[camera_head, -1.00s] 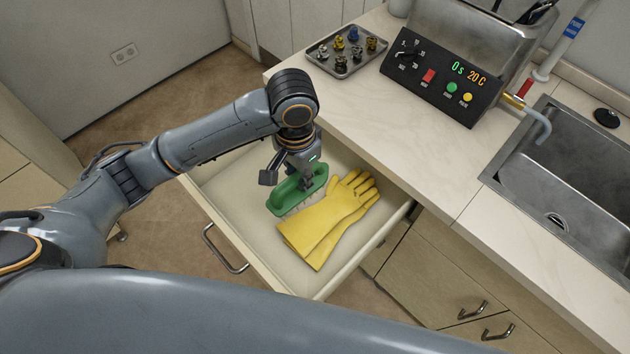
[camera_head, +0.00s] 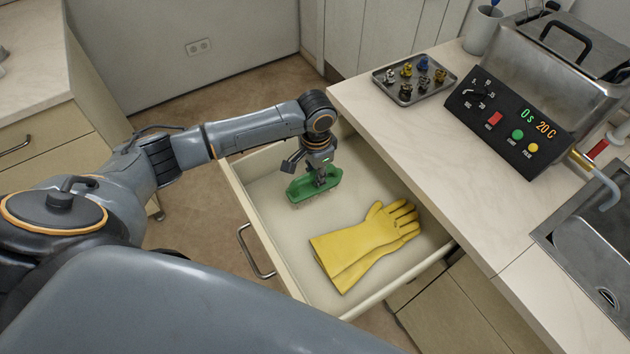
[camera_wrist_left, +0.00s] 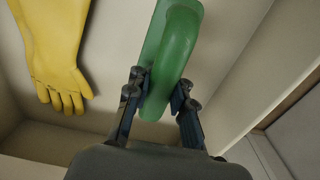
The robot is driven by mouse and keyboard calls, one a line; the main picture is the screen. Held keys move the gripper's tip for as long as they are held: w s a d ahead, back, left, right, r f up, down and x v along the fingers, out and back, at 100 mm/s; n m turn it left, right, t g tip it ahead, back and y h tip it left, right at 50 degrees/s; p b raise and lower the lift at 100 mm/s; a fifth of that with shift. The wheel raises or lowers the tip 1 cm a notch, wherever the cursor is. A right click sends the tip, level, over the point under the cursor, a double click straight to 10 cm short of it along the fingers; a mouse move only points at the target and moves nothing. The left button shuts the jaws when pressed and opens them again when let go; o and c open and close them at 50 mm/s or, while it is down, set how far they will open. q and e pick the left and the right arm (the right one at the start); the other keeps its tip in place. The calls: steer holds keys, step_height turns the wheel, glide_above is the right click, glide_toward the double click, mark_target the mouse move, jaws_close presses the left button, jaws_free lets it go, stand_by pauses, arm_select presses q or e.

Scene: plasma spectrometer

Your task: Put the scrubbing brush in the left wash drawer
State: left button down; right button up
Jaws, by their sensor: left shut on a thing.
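The green scrubbing brush (camera_head: 314,187) is inside the open drawer (camera_head: 272,236), toward its far left part, with its bristles facing down. My left gripper (camera_head: 322,180) is shut on the brush's handle from above. In the left wrist view the brush (camera_wrist_left: 172,60) sits between the two fingers of the left gripper (camera_wrist_left: 160,98). I cannot tell whether the bristles touch the drawer floor. My right gripper is not in view.
Yellow rubber gloves (camera_head: 368,245) lie in the drawer beside the brush. The counter (camera_head: 430,150) borders the drawer on the right, with a tray of small parts (camera_head: 413,80), an ultrasonic bath (camera_head: 540,90) and a sink (camera_head: 590,260). Bare drawer floor lies around the brush.

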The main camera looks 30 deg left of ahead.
arm_select(q)
steer(key=shift+w+a+f, duration=0.1)
steer(key=shift+a+f, duration=0.05)
steer(key=shift+f, duration=0.05)
steer(key=shift+w+a+f, duration=0.1)
steer(key=shift+a+f, duration=0.05)
steer(key=shift+f, duration=1.5)
steer(key=shift+f, duration=0.1)
steer(key=c, duration=1.2)
jaws_free()
steer(key=shift+o, duration=0.2)
step_height(320, 180, up, 12)
steer(key=shift+r, duration=0.1)
